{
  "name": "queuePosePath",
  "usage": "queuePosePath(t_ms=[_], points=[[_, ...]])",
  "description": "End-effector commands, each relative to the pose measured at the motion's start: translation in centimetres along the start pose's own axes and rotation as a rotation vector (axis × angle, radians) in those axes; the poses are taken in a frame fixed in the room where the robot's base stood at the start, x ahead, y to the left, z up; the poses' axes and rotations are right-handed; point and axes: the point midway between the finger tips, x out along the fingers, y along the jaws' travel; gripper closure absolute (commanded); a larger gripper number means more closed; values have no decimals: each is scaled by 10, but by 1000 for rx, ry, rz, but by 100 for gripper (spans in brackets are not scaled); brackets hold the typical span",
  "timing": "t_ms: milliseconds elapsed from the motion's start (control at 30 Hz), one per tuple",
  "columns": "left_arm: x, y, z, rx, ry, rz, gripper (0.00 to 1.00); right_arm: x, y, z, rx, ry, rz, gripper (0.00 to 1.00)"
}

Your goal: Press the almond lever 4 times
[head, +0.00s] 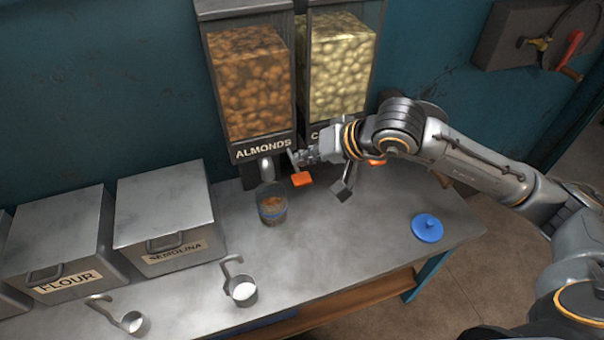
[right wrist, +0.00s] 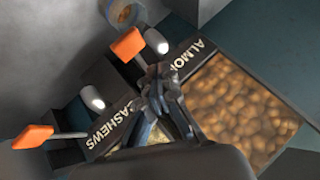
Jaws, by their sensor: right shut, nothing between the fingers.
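The almond dispenser (head: 249,85) stands against the wall, full of brown almonds, with an ALMONDS label. Its lever, an orange paddle (head: 301,179), sticks out below the label; it also shows in the right wrist view (right wrist: 127,44). A blue-grey cup (head: 272,212) with some brown contents stands on the table below the spout (head: 266,168). My right gripper (head: 297,157) is shut and empty, just above the orange paddle by the label's right end. In the right wrist view its fingertips (right wrist: 160,72) are close to the lever; contact cannot be told. My left gripper is not in view.
The cashew dispenser (head: 340,65) stands right beside it, partly behind my right arm; its orange lever (right wrist: 33,137) shows in the wrist view. Semolina (head: 165,205) and flour (head: 60,245) boxes stand left. Two scoops (head: 243,291) and a blue lid (head: 427,228) lie on the table.

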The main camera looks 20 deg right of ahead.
Motion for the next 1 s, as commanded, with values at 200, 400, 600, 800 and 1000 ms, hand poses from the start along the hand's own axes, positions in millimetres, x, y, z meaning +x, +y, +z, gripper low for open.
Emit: queuePosePath(t_ms=[200, 400, 600, 800, 1000], points=[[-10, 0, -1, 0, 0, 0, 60, -16, -12, -12, -1, 1, 0, 100], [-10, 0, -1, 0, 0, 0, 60, -18, -13, -13, 0, 0, 0, 100], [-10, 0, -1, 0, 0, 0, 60, -18, -13, -13, 0, 0, 0, 100], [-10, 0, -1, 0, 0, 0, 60, -18, -13, -13, 0, 0, 0, 100], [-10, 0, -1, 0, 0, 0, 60, -18, -13, -13, 0, 0, 0, 100]])
